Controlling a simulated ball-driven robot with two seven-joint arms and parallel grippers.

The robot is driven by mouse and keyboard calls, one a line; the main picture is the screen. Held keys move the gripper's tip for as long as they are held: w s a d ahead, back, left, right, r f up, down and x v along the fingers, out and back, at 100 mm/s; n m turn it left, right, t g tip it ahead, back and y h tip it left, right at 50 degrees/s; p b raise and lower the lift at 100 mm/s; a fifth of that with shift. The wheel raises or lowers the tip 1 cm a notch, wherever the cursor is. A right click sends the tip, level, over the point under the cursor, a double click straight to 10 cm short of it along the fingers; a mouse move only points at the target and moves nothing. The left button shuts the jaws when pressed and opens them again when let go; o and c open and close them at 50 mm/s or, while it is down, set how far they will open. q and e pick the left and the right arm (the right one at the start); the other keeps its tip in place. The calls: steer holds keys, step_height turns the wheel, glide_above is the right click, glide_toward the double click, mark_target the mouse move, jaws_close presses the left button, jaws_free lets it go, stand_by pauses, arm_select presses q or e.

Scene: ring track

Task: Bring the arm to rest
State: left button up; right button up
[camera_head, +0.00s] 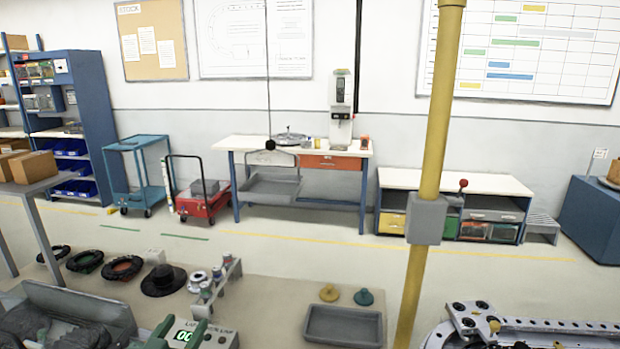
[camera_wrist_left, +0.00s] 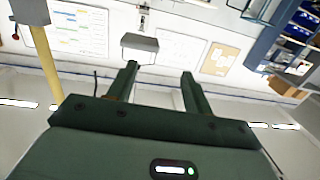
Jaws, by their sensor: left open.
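My left gripper (camera_head: 180,327) shows at the bottom left of the head view as two green fingers, apart, low over the near bench. In the left wrist view my left gripper (camera_wrist_left: 160,75) has its two dark green fingers spread. Nothing is held between them; the wall shows through the gap. Most of the left arm is outside the head view. My right gripper shows in neither view.
Black rings (camera_head: 124,268), a black domed disc (camera_head: 164,280) and a grey tray (camera_head: 343,326) lie on the near bench. A yellow post (camera_head: 437,120) rises right of centre. A curved track (camera_head: 540,330) is at bottom right.

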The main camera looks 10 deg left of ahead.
arm_select(q)
steer(key=s+a+f+m+g+y, duration=0.15)
steer(key=s+f+m+g, duration=0.35)
steer(key=s, duration=0.6)
steer(key=s+a+f+m+g+y, duration=0.1)
steer(key=s+f+m+g+y, duration=0.15)
steer(key=s+f+g, duration=0.5)
steer(key=s+d+f+g+h+b, duration=0.1)
steer(key=s+d+f, duration=0.15)
steer(key=f, duration=0.75)
steer(key=s+d+f+n+h, duration=0.1)
steer(key=s+f, duration=0.2)
steer(key=f, duration=0.6)
steer(key=s+d+f+g+h+b, duration=0.1)
steer(key=s+d+f, duration=0.1)
steer(key=f, duration=0.8)
steer(key=s+f+n+g+h, duration=0.1)
steer(key=s+f+n+g, duration=0.1)
steer(key=s+f, duration=1.3)
steer(key=s+n, duration=0.1)
steer(key=s, duration=0.3)
steer(key=shift+a+b, duration=0.25)
steer(key=shift+b, duration=0.15)
steer(key=shift+f, duration=0.1)
steer(key=shift+c, duration=1.3)
steer(key=shift+s, duration=0.2)
steer(key=shift+c, duration=0.3)
